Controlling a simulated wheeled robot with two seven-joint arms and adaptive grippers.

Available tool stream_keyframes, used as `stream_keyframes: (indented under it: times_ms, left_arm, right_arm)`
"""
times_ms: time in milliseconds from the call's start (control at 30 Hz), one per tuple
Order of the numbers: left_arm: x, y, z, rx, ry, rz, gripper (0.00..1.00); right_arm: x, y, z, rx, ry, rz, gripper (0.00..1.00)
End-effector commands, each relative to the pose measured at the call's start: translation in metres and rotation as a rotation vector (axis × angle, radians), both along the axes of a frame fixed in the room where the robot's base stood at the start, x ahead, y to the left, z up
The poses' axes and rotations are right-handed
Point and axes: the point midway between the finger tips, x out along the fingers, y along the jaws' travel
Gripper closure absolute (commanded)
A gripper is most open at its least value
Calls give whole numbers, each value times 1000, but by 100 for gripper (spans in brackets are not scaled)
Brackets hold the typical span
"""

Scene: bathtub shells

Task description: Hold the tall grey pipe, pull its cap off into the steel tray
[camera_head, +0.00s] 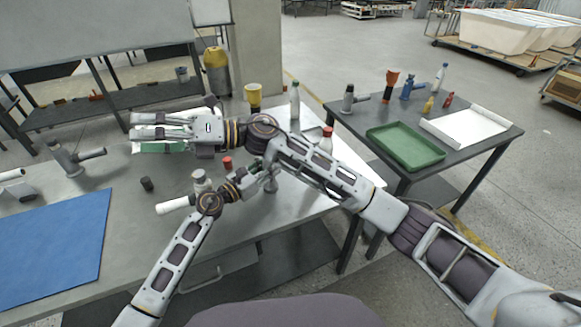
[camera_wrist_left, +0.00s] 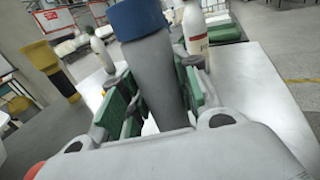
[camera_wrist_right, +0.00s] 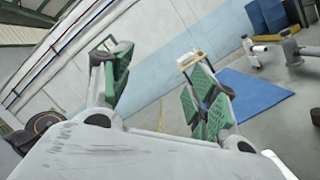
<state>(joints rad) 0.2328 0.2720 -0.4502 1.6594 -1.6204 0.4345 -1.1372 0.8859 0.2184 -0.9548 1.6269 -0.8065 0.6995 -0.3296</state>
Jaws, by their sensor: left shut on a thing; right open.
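My left gripper (camera_wrist_left: 155,88) is shut on a tapered grey pipe (camera_wrist_left: 158,72) in the left wrist view. A dark blue cap (camera_wrist_left: 138,18) sits on the pipe's upper end. In the head view my left gripper (camera_head: 268,176) is at the table's right part, and the grey pipe (camera_head: 271,186) is mostly hidden by my arms. My right gripper (camera_head: 145,136) is open and apart from the pipe, over the table's left half; it also shows open and empty in the right wrist view (camera_wrist_right: 160,85). A pale tray (camera_head: 464,128), possibly the steel one, lies on the right-hand table.
A green tray (camera_head: 404,147) lies beside the pale one. A grey tee fitting (camera_head: 70,160), a dark cylinder (camera_head: 147,184), a red cap (camera_head: 227,162), a white bottle (camera_head: 295,102) and a yellow cup (camera_head: 253,94) stand around my arms. A blue mat (camera_head: 55,250) covers the near left.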

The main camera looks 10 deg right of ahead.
Motion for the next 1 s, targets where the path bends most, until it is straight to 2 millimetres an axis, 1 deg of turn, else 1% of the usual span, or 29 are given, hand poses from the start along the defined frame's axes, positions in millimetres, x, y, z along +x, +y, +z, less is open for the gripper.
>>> stream_keyframes:
  times_ms: [100, 300, 533, 767, 1000]
  left_arm:
    - [0, 0, 0, 0, 0, 0, 100]
    - [0, 0, 0, 0, 0, 0, 100]
    - [0, 0, 0, 0, 0, 0, 100]
    - [0, 0, 0, 0, 0, 0, 100]
    - [0, 0, 0, 0, 0, 0, 100]
  right_arm:
    - [5, -8, 12, 76, 103, -36, 40]
    - [19, -27, 29, 193, 279, -99, 40]
    - [39, -55, 39, 315, 487, -168, 40]
    - [60, -87, 38, 424, 701, -236, 40]
    - [81, -122, 24, 522, 929, -301, 40]
